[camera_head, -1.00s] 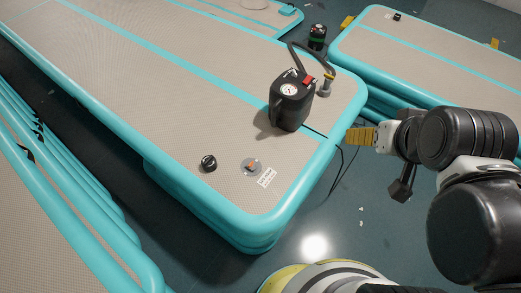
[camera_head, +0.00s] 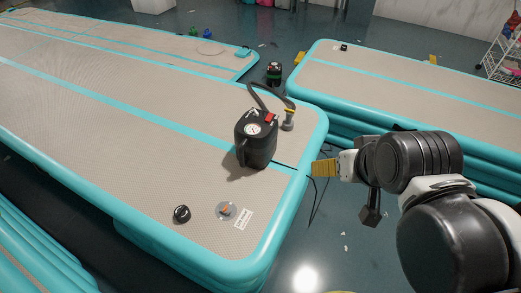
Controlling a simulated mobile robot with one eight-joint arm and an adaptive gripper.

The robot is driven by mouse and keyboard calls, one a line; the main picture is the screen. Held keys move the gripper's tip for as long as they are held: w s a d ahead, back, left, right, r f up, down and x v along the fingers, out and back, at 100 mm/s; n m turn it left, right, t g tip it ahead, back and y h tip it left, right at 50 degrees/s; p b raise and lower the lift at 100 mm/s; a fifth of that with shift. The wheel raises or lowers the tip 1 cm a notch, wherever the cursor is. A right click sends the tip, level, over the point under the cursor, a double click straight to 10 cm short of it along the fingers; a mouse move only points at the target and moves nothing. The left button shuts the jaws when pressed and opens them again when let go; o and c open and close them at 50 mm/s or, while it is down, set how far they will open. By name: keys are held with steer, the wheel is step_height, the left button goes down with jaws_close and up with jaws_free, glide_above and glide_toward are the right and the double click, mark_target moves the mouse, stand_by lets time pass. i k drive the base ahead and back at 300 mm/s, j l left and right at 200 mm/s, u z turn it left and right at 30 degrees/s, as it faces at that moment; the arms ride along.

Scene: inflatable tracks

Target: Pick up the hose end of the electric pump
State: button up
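The electric pump (camera_head: 257,140) is a black box with a gauge and a red switch on top. It stands upright near the end of the beige and teal inflatable track (camera_head: 205,180). Its black hose arches from behind the top to the right. The hose end (camera_head: 288,121), grey with a yellowish band, stands on the track just right of the pump. My gripper (camera_head: 313,168) reaches in from the right, with yellow fingers pointing left, near the track's edge. It is apart from the hose end and appears lower in the picture. The finger gap cannot be made out.
A black cap (camera_head: 182,214) and a round valve (camera_head: 227,210) lie on the track's near end. Another inflatable track (camera_head: 400,80) stands behind right. A second black device (camera_head: 274,73) is on the floor (camera_head: 285,45) behind. A thin cable hangs by the track edge.

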mark_target(288, 125)
steer(key=i+l+z, duration=0.15)
steer(key=i, duration=0.35)
steer(key=i+l+z, duration=0.15)
steer(key=i, duration=0.3)
